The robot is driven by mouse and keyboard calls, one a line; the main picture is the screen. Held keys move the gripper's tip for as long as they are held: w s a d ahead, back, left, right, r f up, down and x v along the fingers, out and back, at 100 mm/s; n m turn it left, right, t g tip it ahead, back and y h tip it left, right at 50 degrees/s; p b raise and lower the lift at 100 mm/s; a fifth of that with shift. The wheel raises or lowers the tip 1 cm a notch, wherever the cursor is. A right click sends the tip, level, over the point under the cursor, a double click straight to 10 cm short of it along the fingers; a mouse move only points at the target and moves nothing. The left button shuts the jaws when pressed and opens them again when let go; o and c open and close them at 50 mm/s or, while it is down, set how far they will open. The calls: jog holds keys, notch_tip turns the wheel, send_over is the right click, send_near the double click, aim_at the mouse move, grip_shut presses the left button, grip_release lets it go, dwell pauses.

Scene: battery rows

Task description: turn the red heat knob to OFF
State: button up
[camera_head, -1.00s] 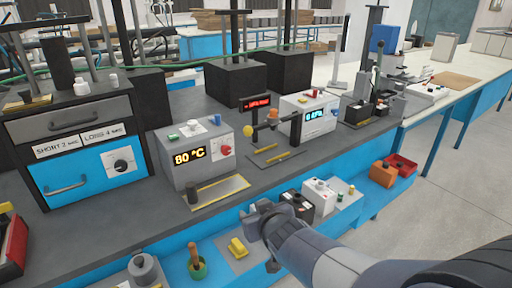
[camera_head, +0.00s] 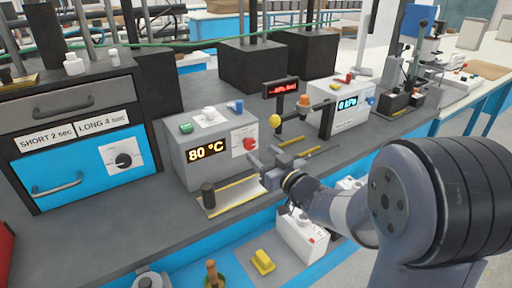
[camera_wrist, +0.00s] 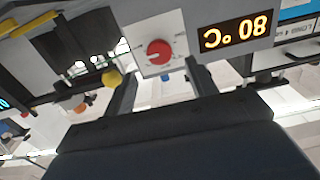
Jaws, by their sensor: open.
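The red heat knob (camera_head: 250,144) sits on a white plate on the front of a grey heater box (camera_head: 188,174), right of a display (camera_head: 207,149) reading 80 °C. In the wrist view the red knob (camera_wrist: 159,52) appears upside down, ahead of and roughly between the two fingers. My gripper (camera_head: 265,166) is open and empty, just in front of and slightly below the knob, apart from it as far as I can see. The knob's exact pointer direction is too small to read. The display also shows in the wrist view (camera_wrist: 236,31).
A tray (camera_head: 232,194) with a dark cylinder (camera_head: 208,196) lies before the heater box. A yellow ball (camera_head: 275,121) on a stand and a second white instrument (camera_head: 341,106) stand to the right. A drawer cabinet (camera_head: 75,140) stands left. The grey bench front is mostly clear.

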aim_at(251, 145)
jog(key=x, duration=0.5)
jog(key=c, duration=0.9)
